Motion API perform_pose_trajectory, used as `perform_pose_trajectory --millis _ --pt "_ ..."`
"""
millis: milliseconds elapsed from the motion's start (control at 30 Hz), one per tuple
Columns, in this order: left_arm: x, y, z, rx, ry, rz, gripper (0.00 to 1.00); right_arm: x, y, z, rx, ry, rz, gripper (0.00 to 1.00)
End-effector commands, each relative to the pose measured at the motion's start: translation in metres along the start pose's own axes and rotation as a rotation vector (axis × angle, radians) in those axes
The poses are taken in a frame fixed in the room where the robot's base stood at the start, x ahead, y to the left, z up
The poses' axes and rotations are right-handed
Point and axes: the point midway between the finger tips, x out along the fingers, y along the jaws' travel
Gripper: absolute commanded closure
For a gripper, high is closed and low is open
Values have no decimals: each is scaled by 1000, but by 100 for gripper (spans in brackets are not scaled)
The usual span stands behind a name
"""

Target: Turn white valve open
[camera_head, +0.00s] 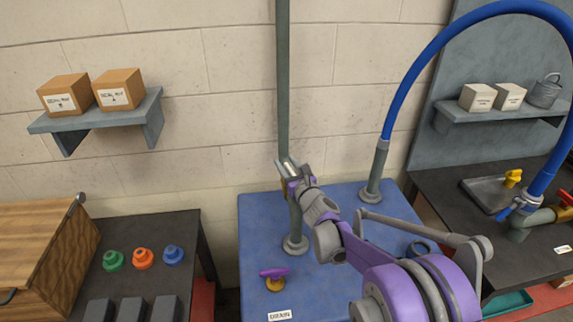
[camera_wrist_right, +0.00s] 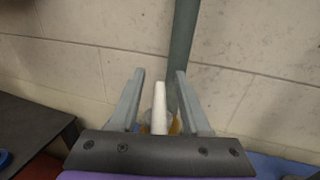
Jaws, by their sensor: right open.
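The white valve handle (camera_wrist_right: 160,105) stands upright between the two fingers of my right gripper (camera_wrist_right: 158,75) in the right wrist view. Gaps show on both sides of it, so the fingers are apart from it. A yellowish valve body (camera_wrist_right: 174,127) shows partly behind it, by the grey-green vertical pipe (camera_wrist_right: 184,50). In the head view my right gripper (camera_head: 287,168) is at this pipe (camera_head: 283,80), above the blue table, and mostly hides the valve. The right gripper is open. My left gripper is not in view.
The blue table (camera_head: 258,225) bears a purple-handled valve (camera_head: 273,273) and a label (camera_head: 280,315). A blue hose (camera_head: 408,75) arches at right towards a dark counter (camera_head: 440,185) with red and yellow handles. Coloured knobs (camera_head: 143,258) sit on the left bench.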

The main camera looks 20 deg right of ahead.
Motion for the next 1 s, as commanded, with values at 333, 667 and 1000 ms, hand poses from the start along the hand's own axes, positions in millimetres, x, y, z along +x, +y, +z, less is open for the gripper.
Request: perform_pose_trajectory --millis 333,667,1000 --pt "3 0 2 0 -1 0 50 -45 0 0 -1 0 -1 53" --pt "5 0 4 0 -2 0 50 -100 0 0 0 0 -1 53" --pt "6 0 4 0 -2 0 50 -108 0 0 0 0 0 53"
